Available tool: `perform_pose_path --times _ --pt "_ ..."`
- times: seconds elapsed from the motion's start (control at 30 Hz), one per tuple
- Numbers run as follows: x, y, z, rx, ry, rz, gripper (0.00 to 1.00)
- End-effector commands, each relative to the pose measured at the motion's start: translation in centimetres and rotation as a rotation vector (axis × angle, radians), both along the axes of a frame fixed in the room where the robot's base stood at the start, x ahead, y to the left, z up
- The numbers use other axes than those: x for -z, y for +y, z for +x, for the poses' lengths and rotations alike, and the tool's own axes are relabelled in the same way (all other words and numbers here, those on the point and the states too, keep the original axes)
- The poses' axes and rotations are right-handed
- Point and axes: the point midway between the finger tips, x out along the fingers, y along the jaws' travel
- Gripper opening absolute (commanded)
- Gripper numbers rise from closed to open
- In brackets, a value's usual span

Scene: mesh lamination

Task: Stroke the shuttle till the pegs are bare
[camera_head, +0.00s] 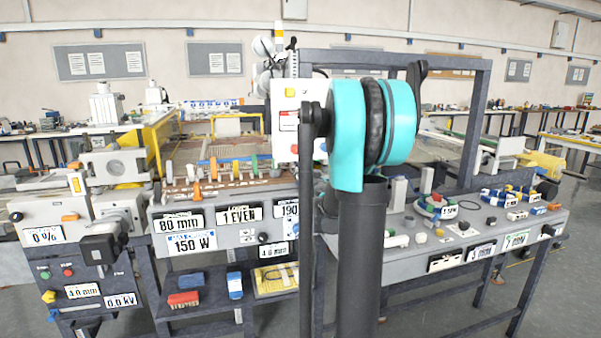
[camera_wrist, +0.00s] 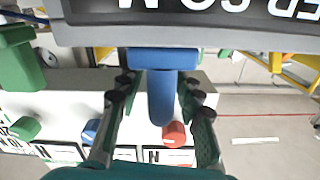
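A row of coloured upright pegs (camera_head: 236,168), orange, yellow, green and white, stands along the top of the machine's panel in the head view. I cannot tell for sure which part is the shuttle. In the wrist view a blue handle-like piece (camera_wrist: 162,95) with a wider blue top lies between the fingers of my gripper (camera_wrist: 160,95). The fingers are apart, with pale gaps visible on both sides of the blue stem, so nothing is seen gripped. In the head view my gripper is hidden behind my teal and dark arm.
The labelled panel (camera_head: 185,241) fronts the machine. A grey bench (camera_head: 405,268) with cables and small parts stands at right. A green part (camera_wrist: 20,62) is near the gripper's left.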

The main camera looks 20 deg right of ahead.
Motion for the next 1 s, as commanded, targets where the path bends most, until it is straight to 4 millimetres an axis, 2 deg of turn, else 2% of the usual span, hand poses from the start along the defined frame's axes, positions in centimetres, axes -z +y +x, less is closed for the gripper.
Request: perform_pose_path --times 0.2,0.5,0.8,1.0 --pt "0.0 0.0 1.6 0.000 0.000 0.000 0.36" --pt "0.0 0.0 1.7 0.000 0.000 0.000 0.36" --pt "0.0 0.0 1.7 0.000 0.000 0.000 0.00" --pt "0.0 0.0 1.7 0.000 0.000 0.000 0.00"
